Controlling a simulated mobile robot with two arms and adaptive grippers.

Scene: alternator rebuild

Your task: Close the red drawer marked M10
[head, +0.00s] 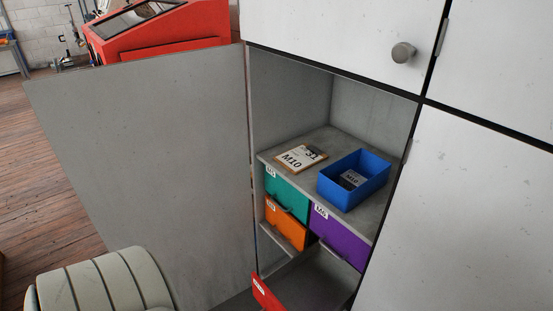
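A red drawer front (268,297) shows at the bottom edge of the head view, low in the open grey cabinet. It stands out from the cabinet, so the drawer is open. A small white label is on its top left corner, too small to read. Most of the drawer is cut off by the frame's edge. Neither my left nor my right gripper is in view.
Above it are teal (285,195), orange (285,227) and purple (340,238) drawers. A blue bin (373,187) and an M10 card (301,158) lie on the shelf. The cabinet door (150,170) stands open at left. A pale ribbed seat-like shape (105,283) is at lower left.

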